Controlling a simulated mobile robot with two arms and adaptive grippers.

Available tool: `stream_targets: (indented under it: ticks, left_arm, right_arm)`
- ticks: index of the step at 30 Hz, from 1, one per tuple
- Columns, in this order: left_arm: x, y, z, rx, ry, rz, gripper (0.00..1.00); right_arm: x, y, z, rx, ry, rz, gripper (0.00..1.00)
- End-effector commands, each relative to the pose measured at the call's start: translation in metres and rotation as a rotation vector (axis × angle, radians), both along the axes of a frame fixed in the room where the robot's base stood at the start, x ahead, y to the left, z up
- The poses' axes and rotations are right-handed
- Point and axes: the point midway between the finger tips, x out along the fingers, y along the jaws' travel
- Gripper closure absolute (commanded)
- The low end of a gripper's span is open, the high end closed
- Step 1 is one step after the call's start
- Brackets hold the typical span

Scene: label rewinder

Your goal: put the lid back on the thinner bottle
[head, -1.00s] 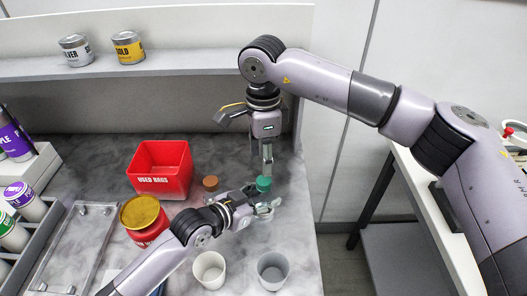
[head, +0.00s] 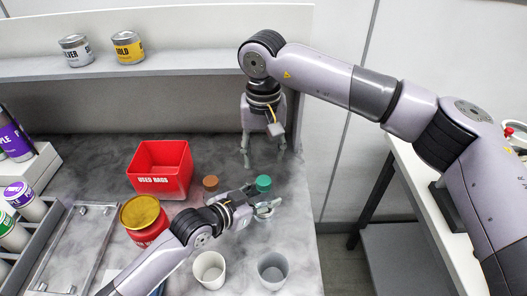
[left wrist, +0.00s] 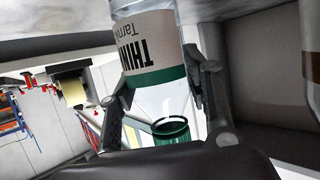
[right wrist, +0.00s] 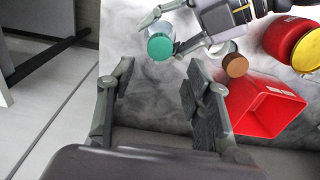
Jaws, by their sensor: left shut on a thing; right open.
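The thinner bottle is clear, with a white label and green band; it appears upside down in the left wrist view (left wrist: 155,55). The green lid (head: 263,183) sits at its top, also seen from above in the right wrist view (right wrist: 160,46). I cannot tell how tightly it sits. My left gripper (head: 266,207) is shut around the bottle, one finger on each side (left wrist: 165,100). My right gripper (head: 263,152) is open and empty, pointing down behind the bottle and apart from the lid (right wrist: 155,85).
A brown-capped bottle (head: 210,183) stands just left of the thinner bottle. A red bin (head: 160,170) and a red jar with a yellow lid (head: 140,212) are farther left. Two cups (head: 209,270) (head: 272,270) stand in front. The counter's right edge is close.

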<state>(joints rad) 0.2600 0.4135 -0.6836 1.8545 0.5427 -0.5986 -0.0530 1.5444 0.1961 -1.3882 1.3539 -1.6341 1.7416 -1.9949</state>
Motion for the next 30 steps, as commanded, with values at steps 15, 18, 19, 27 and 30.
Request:
stream_targets:
  ticks: [15,18,19,27,30]
  left_arm:
    - [0.0,0.0,0.0,0.001,0.001,0.0,1.0]
    - [0.0,0.0,0.0,0.001,0.001,0.0,1.0]
    - [0.0,0.0,0.0,0.001,0.001,0.0,1.0]
    - [0.0,0.0,0.0,0.001,0.001,0.0,1.0]
    - [0.0,0.0,0.0,0.001,0.001,0.0,1.0]
  right_arm:
    - [-0.001,0.0,-0.035,-0.001,0.004,-0.003,0.54]
    - [-0.001,0.0,-0.051,-0.001,0.003,-0.004,0.54]
    - [-0.001,0.0,-0.055,-0.001,0.003,-0.004,0.54]
    - [0.0,0.0,-0.079,0.0,0.001,-0.005,0.54]
    - [0.0,0.0,-0.08,0.001,0.001,-0.005,0.54]
